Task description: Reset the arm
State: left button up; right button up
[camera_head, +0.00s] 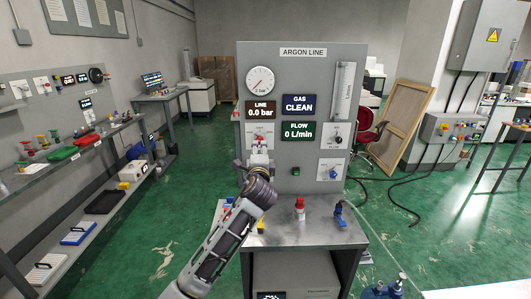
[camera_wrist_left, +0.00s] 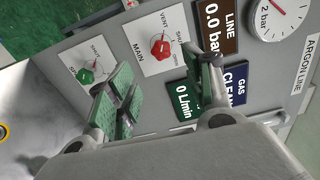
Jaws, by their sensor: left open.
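My left arm reaches up from the bottom of the head view. Its gripper (camera_head: 259,152) is in front of the lower left part of the grey argon panel (camera_head: 300,57). In the left wrist view the gripper (camera_wrist_left: 165,78) is open, its green-padded fingers apart with nothing between them. The red MAIN knob (camera_wrist_left: 160,47) on its white plate shows beyond the fingers, apart from them. A green knob (camera_wrist_left: 86,75) on another plate is left of it. In the head view the gripper partly hides the panel's lower left controls. My right gripper is not in view.
A metal bench (camera_head: 318,234) in front of the panel bears a red-topped item (camera_head: 299,208) and a blue item (camera_head: 340,212). A shelf with red and green trays (camera_head: 62,153) stands at the left. Cables (camera_head: 395,200) lie on the green floor at right.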

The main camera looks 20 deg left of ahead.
pick_arm(q)
jog(key=s+a+f+n+g+h, duration=0.1)
jog(key=s+f+n+g, duration=0.3)
jog(key=s+f, duration=0.6)
jog(key=s+a+f+n+g+h, duration=0.1)
jog(key=s+f+n+g, duration=0.35)
jog(key=f, duration=0.85)
jog(key=s+f+n+g+h, duration=0.15)
jog(key=s+f, duration=0.25)
jog(key=s, duration=0.5)
jog(key=s+d+f+n+g+h, duration=0.15)
jog(key=s+f, duration=0.25)
jog(key=s, duration=0.5)
jog(key=s+f+n+g, duration=0.2)
jog(key=s+f, duration=0.1)
jog(key=s, duration=0.6)
notch_tip(320, 180, down, 32)
jog(key=s+f+g, duration=0.1)
jog(key=s+g, duration=0.1)
jog(key=s+a+f, duration=0.2)
jog(key=s+f, duration=0.8)
jog(key=s, duration=0.1)
jog(key=s+a+f, duration=0.3)
jog(key=s+f, duration=0.7)
jog(key=s, duration=0.1)
jog(key=shift+a+m+g, duration=0.35)
